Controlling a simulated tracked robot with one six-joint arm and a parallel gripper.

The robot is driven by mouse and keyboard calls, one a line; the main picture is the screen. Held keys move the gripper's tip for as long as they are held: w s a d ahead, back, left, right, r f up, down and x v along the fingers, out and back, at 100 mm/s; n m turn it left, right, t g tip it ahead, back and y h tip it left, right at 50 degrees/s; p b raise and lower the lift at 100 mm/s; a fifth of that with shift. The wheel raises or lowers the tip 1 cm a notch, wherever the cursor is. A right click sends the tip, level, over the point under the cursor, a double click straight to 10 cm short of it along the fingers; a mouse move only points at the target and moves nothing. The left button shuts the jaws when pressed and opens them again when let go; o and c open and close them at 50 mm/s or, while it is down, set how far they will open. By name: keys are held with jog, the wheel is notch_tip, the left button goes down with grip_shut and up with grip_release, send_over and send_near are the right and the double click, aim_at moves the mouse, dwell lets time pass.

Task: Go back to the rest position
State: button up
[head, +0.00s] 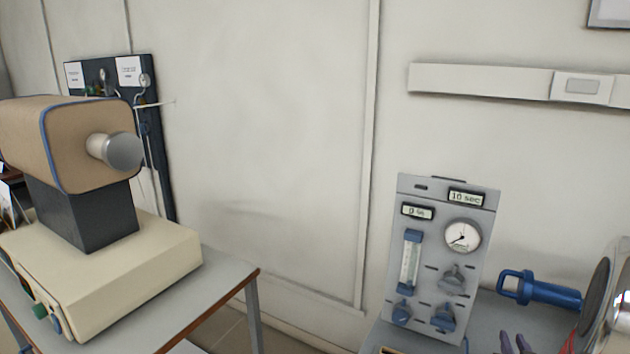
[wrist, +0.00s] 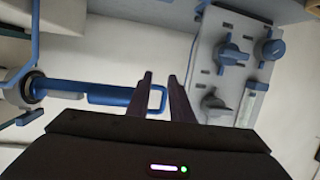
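My gripper (wrist: 160,76) shows from behind in the wrist view, its two dark fingers apart and nothing held between them. The looped end of a blue handle (wrist: 112,95) shows beyond and between the fingers. In the head view, the purple fingertips of my gripper (head: 515,344) show at the bottom edge, below the blue handle (head: 545,291) and apart from it in the picture. Most of my arm is out of view.
A grey control panel (head: 436,262) with a gauge, displays and blue knobs stands left of the handle. A round metal furnace part (head: 612,300) is at the right edge. A tan furnace (head: 85,140) on a cream base (head: 110,270) stands on the left table.

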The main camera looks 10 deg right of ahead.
jog(key=s+f+g, duration=0.1)
jog(key=f, duration=0.1)
jog(key=s+f+g+y, duration=0.1)
jog(key=s+f, duration=0.1)
jog(key=s+f+g, duration=0.1)
jog(key=f+g, duration=0.1)
jog(key=shift+s+a+f+m, duration=0.1)
jog(key=shift+s+a+m, duration=0.1)
jog(key=shift+a+m, duration=0.15)
jog(key=s+a+r+n+g+y, duration=0.1)
jog(key=a+r, duration=0.5)
jog(key=a, duration=0.7)
jog(key=s+a+r+n+g+y, duration=0.1)
jog(key=s+a+r+n+y, duration=0.2)
jog(key=a, duration=1)
jog(key=s+a+r+n+g+y, duration=0.1)
jog(key=s+a+r+n+y, duration=0.2)
jog(key=a+r, duration=0.7)
jog(key=s+a, duration=0.2)
jog(key=a, duration=0.1)
jog(key=shift+s+r, duration=0.15)
jog(key=shift+r, duration=0.1)
jog(key=shift+d, duration=0.15)
